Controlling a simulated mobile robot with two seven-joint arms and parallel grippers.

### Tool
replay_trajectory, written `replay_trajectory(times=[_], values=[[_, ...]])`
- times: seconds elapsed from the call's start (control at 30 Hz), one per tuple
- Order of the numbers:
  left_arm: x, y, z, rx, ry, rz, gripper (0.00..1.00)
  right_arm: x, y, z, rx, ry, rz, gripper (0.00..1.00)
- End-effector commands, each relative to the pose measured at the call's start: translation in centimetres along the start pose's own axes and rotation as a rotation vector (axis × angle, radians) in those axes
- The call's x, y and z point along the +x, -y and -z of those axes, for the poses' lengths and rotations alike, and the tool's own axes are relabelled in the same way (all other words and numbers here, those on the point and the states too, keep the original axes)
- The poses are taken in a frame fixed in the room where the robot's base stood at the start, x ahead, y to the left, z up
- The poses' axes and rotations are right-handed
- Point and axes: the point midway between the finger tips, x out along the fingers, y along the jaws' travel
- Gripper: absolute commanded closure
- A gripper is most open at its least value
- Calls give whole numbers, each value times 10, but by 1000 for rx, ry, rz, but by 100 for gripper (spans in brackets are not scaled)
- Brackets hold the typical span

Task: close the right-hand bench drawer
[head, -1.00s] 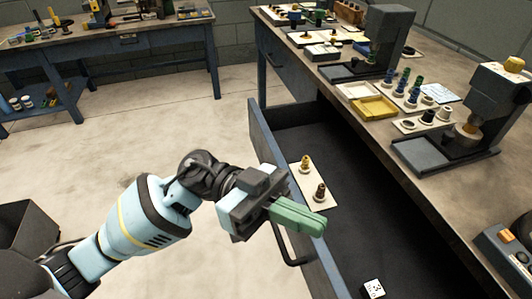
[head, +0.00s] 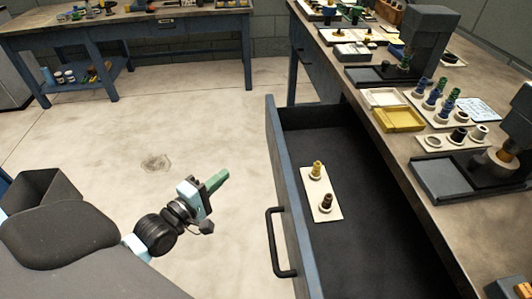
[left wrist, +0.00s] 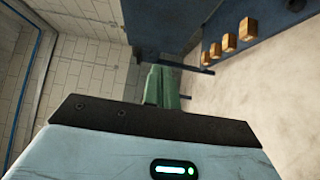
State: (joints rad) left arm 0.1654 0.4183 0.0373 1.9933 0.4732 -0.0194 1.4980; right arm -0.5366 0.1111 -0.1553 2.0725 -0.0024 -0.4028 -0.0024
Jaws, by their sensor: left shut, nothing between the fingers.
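The bench drawer (head: 297,240) stands pulled out from the right-hand bench, with a dark blue front and a black bar handle (head: 275,242). A cream card with two small fittings (head: 322,196) lies inside it. My left gripper (head: 217,181) is shut and empty, left of the drawer front and apart from the handle. Its green fingers (left wrist: 161,87) also show together in the left wrist view. My right gripper is not in view.
The bench top (head: 395,150) carries a yellow tray (head: 399,119), a rack of coloured fittings and dark machines. Another workbench (head: 150,22) stands at the back left. The floor between is clear.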

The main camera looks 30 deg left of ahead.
Motion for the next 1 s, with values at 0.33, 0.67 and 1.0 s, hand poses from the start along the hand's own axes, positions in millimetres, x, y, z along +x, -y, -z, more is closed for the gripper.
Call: replay_trajectory(times=[0.33,0.67,1.0], values=[[26,-2,-1,-1,1,-6,100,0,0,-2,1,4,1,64],[81,-2,-1,-1,1,-7,100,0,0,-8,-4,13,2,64],[121,-2,-21,-3,1,-6,100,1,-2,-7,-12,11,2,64]])
